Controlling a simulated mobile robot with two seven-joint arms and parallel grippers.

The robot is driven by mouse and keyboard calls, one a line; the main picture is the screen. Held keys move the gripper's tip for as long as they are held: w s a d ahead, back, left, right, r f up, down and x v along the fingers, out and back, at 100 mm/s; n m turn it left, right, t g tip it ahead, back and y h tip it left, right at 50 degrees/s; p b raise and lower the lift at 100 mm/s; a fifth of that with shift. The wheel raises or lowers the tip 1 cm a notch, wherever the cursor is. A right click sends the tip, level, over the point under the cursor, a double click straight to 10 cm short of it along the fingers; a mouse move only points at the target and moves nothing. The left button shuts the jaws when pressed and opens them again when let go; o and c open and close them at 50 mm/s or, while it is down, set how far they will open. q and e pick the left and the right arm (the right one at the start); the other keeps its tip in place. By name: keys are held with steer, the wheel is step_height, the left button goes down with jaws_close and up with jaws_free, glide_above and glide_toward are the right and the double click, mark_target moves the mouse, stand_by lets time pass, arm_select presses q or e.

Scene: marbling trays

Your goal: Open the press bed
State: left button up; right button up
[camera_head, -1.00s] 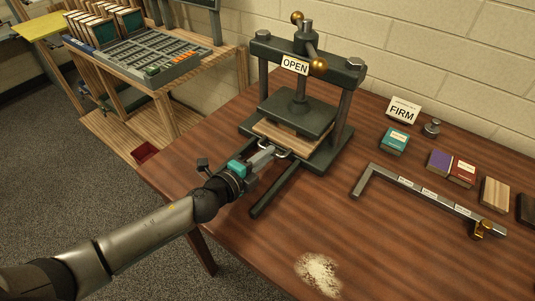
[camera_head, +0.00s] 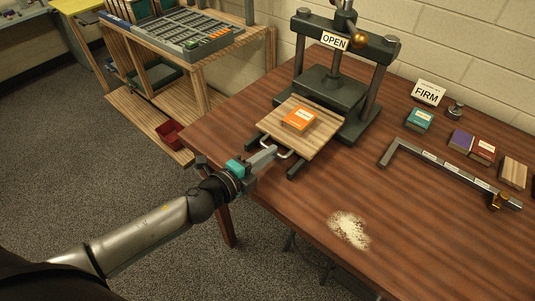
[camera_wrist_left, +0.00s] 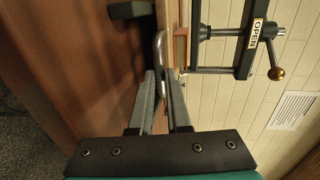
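The press (camera_head: 331,88) stands at the back of the table under an "OPEN" sign. Its wooden bed (camera_head: 313,139) is slid out toward me on dark rails, clear of the raised upper plate (camera_head: 329,87). An orange book (camera_head: 298,119) lies on the bed. A pale metal handle (camera_head: 284,142) is on the bed's front edge and also shows in the left wrist view (camera_wrist_left: 159,45). My left gripper (camera_head: 273,152) is at this handle, its fingers (camera_wrist_left: 164,76) closed around the bar. My right gripper is not in view.
A "FIRM" sign (camera_head: 428,92), a teal book (camera_head: 419,119) and other small blocks stand right of the press. A dark angled bar (camera_head: 440,167) lies in front of them. Pale powder (camera_head: 349,230) is on the near table. A rack shelf (camera_head: 190,55) stands at the left.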

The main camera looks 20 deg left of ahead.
arm_select(q)
steer(key=o, duration=0.4)
steer(key=shift+o, duration=0.2)
steer(key=shift+s, duration=0.15)
steer(key=v, duration=1.5)
stand_by(0.3)
steer(key=s+a+f+n+g+y, duration=0.2)
steer(key=s+f+n, duration=0.15)
steer(key=f, duration=0.55)
steer(key=s+a+f+n+g+y, duration=0.2)
steer(key=a+f+n, duration=0.15)
steer(key=f, duration=0.55)
steer(key=s+a+f+n+g+y, duration=0.1)
steer(key=s+f+n+g+y, duration=0.1)
steer(key=f+n, duration=0.5)
steer(key=s+d+f+n+g, duration=0.2)
steer(key=s+d+f+g, duration=0.1)
steer(key=s+f, duration=0.6)
steer(key=s+d+f+n+g, duration=0.3)
steer(key=s+d+f, duration=0.3)
steer(key=s+f, duration=0.3)
steer(key=shift+s+n+g+h, duration=0.3)
steer(key=shift+s+g, duration=0.4)
steer(key=shift+g, duration=0.1)
